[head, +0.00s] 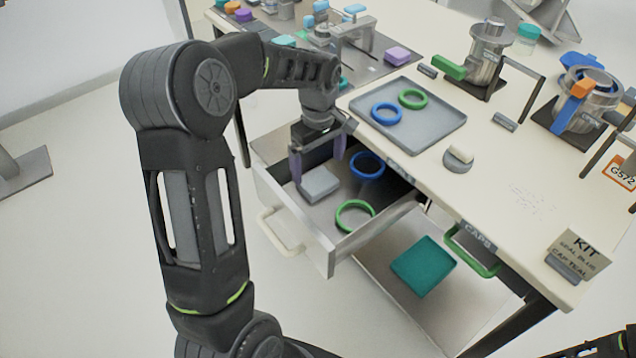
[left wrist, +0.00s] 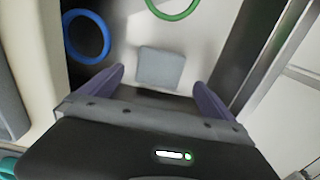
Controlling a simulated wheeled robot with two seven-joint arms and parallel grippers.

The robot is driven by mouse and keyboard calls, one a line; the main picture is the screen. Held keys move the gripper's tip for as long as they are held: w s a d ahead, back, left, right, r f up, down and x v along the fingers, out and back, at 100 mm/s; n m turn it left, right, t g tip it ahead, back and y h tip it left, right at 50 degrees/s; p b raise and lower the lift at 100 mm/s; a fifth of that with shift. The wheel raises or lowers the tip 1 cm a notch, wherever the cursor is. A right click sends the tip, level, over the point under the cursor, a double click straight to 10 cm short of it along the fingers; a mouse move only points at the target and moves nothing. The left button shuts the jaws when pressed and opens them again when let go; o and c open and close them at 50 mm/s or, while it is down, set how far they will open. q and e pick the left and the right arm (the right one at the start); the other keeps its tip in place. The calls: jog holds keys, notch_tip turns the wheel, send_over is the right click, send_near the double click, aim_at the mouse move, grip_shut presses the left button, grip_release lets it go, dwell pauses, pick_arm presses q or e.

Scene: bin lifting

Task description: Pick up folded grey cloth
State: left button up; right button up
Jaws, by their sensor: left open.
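The folded grey cloth (head: 319,184) lies flat on the floor of the open drawer (head: 300,241), near the drawer's left side. It also shows in the left wrist view (left wrist: 160,67), ahead of the fingers and apart from them. My left gripper (head: 318,160) is open and empty, pointing down into the drawer just above and behind the cloth. Its two purple fingers show in the left wrist view (left wrist: 158,92), spread wider than the cloth. My right gripper is not visible; only a bit of dark arm shows at the lower right corner.
A blue ring (head: 367,166) and a green ring (head: 355,216) lie in the drawer beside the cloth. The drawer walls stand close around. Above is the tabletop with a grey tray (head: 440,139) holding two rings. A teal folded item (head: 424,266) lies on the lower shelf.

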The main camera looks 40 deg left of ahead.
aim_at(319, 181)
pick_arm(q)
jog(key=shift+f, duration=0.35)
jog(key=shift+d+f, duration=0.1)
jog(key=shift+f, duration=2.55)
jog(key=c, duration=1.3)
jog(key=shift+r, duration=0.15)
notch_tip(319, 181, up, 10)
jog(key=shift+f, duration=0.1)
